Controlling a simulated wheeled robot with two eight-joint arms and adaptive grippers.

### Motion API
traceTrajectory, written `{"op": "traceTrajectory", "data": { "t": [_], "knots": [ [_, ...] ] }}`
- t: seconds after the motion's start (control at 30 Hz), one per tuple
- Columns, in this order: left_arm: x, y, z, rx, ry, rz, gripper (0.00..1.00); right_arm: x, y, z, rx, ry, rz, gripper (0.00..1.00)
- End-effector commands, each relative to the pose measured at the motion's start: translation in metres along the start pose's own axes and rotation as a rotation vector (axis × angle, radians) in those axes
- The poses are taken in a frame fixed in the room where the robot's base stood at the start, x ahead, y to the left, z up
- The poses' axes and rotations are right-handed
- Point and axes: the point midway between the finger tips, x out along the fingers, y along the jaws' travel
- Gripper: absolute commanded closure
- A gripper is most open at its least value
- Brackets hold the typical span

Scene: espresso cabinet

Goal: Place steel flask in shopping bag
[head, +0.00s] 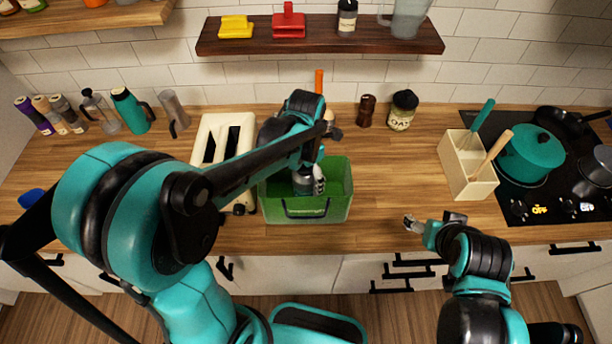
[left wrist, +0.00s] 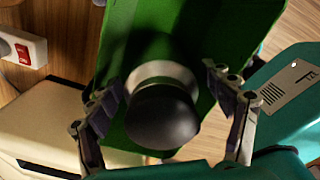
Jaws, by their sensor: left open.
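The green shopping bag (head: 335,209) stands open on the wooden counter near its front edge. It also fills the middle of the left wrist view (left wrist: 237,35). My left gripper (head: 308,184) points down into the bag's opening. In the left wrist view its fingers (left wrist: 165,105) are spread on both sides of the steel flask (left wrist: 163,113), apart from it. The flask shows a dark round cap and a pale metal band, against the green of the bag. In the head view the flask is mostly hidden by my gripper. My right gripper (head: 425,226) hangs over the counter's front edge, away from the bag.
A cream toaster (head: 208,128) stands close left of the bag. A cream utensil holder (head: 466,172) and a stove with a teal pot (head: 531,153) are at right. A teal bottle (head: 131,111) stands back left. Counter right of the bag is clear.

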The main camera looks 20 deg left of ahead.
Motion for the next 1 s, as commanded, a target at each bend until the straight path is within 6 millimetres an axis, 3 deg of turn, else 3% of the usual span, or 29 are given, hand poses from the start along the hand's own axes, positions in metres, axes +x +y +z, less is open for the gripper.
{"op": "traceTrajectory", "data": {
  "t": [0.4,0.67,0.83,1.0],
  "knots": [
    [-0.089,0.000,0.000,0.000,0.000,0.000,0.19,-0.017,0.000,-0.012,0.000,0.000,0.000,0.31],
    [-0.115,-0.001,-0.002,0.019,-0.004,0.003,0.19,-0.020,0.000,-0.014,0.000,0.000,0.000,0.31],
    [-0.120,-0.004,-0.017,0.270,-0.052,0.047,0.19,-0.020,0.000,-0.014,0.000,0.000,0.000,0.31],
    [-0.123,-0.012,-0.044,0.788,-0.110,0.180,0.19,-0.020,0.000,-0.014,0.000,0.000,0.000,0.31]
  ]
}}
